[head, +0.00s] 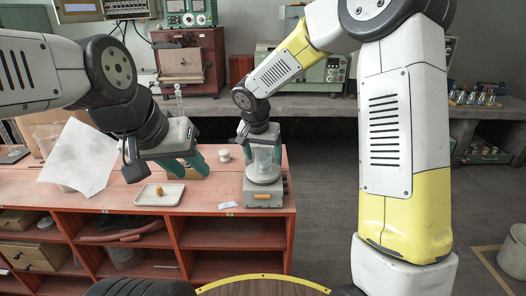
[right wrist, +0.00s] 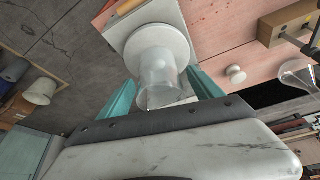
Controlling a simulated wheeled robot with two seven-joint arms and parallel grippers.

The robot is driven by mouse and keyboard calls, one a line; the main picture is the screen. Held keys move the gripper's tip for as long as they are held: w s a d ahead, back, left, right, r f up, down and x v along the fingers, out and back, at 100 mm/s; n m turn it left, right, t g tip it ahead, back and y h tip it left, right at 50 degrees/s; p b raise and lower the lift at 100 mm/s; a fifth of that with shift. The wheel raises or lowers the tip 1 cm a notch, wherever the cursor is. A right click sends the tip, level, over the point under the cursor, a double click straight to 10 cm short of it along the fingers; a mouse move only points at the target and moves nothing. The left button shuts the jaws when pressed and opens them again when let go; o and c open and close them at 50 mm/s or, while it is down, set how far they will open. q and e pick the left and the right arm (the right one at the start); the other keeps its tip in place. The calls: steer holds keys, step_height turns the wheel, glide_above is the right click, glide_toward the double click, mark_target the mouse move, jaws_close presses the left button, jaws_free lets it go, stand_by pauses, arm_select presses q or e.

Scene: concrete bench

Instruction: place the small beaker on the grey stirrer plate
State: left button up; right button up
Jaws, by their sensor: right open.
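The small clear beaker (head: 264,158) stands upright on the white round top of the grey stirrer plate (head: 264,188), at the right end of the red bench. My right gripper (head: 264,150) reaches down over it with fingers apart. In the right wrist view the beaker (right wrist: 158,82) is between the two teal fingers, and its far end meets the white disc of the stirrer plate (right wrist: 133,32). Finger contact with the glass is not visible. My left gripper (head: 187,165) is to the left, above the bench, with teal fingers apart and nothing seen between them.
A pale tray (head: 160,194) with a small yellow-brown piece lies below my left gripper. A small white knobbed object (head: 224,155) stands between the grippers. A white sheet (head: 80,157) is at the left. A paper label (head: 228,205) lies near the front edge.

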steer(key=v, duration=1.2)
steer(key=s+d+r+n+t+y, duration=0.1)
steer(key=s+d, duration=0.6)
steer(key=s, duration=0.4)
steer(key=s+d+r+n+t+y, duration=0.1)
steer(key=s+d+n+y, duration=0.1)
steer(key=s+d, duration=0.6)
steer(key=s, duration=0.3)
steer(key=shift+d+n, duration=0.2)
steer(key=shift+n, duration=0.1)
steer(key=shift+s, duration=0.1)
